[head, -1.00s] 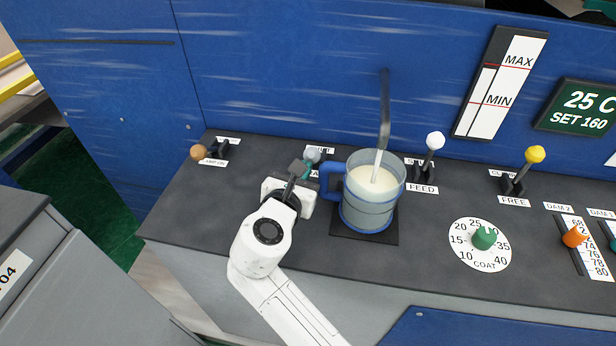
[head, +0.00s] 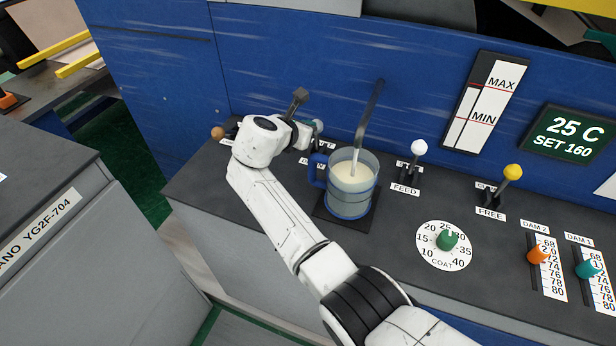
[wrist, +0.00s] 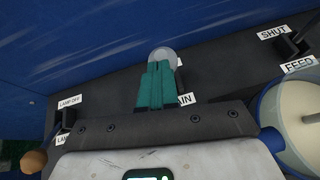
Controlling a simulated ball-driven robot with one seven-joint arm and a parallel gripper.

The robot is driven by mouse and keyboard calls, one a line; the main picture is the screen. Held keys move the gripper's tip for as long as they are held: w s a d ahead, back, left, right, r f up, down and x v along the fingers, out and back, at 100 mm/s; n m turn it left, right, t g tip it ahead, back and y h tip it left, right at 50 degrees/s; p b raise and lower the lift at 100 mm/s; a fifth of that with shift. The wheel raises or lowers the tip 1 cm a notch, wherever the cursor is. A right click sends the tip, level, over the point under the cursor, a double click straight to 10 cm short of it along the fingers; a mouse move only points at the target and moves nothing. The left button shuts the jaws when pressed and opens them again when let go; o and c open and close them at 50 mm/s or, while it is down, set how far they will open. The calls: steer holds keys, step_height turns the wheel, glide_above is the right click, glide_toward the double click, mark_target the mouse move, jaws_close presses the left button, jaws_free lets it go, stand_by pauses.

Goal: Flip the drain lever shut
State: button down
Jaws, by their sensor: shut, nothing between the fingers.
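The drain lever's pale grey ball knob (head: 318,126) stands left of the jug, above the rear label, which is partly hidden. Its exact tilt is hard to judge. In the wrist view the knob (wrist: 162,54) is just past my teal fingertips, appearing to touch them or nearly so. My gripper (wrist: 157,72) is shut and empty, its two fingers side by side. It covers the lever's shaft and part of the DRAIN label (wrist: 185,100). In the head view my white wrist hides most of the fingers.
A jug of milky liquid (head: 350,202) under a bent pipe (head: 370,125) stands close right of the gripper. The white-knobbed feed lever (head: 419,147) is beyond the jug. The blue wall (head: 270,70) rises behind.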

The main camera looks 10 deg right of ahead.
steer(key=shift+w+d+r, duration=0.4)
steer(key=shift+w+d, duration=0.2)
steer(key=shift+w, duration=0.25)
steer(key=shift+r, duration=0.1)
